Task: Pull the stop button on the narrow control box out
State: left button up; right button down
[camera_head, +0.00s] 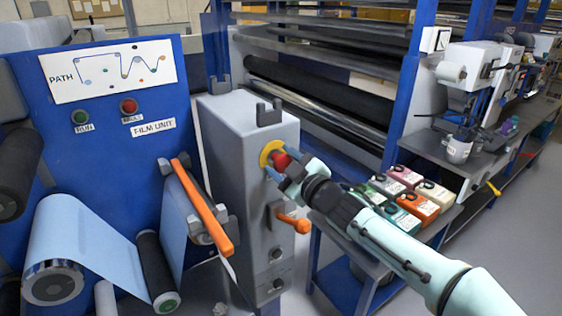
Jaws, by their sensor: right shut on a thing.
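The narrow control box (226,155) is a tall grey cabinet in the middle of the head view. Its red stop button (281,160) sits on a yellow ring (268,150) high on the front face. My right gripper (283,171) reaches in from the lower right and is shut on the red button. Its fingers hide part of the button and ring. I cannot tell how far the button stands out from the box. Below it are an orange lever handle (294,222) and dark knobs (276,255). My left gripper is not in view.
The blue film unit panel (110,185) with film rollers (75,245) stands close on the left. An orange bar (203,207) juts out beside the box. A low table at right holds several coloured boxes (412,205). Grey floor (500,260) is open at the far right.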

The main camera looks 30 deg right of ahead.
jog(key=c, duration=0.6)
grip_release()
jog(key=shift+f, duration=0.1)
jog(key=shift+o, duration=0.6)
jog(key=shift+s, duration=0.15)
jog(key=s+d, duration=0.1)
jog(key=s, duration=1.2)
jog(key=shift+s+p, duration=0.25)
jog(key=shift+p, duration=0.2)
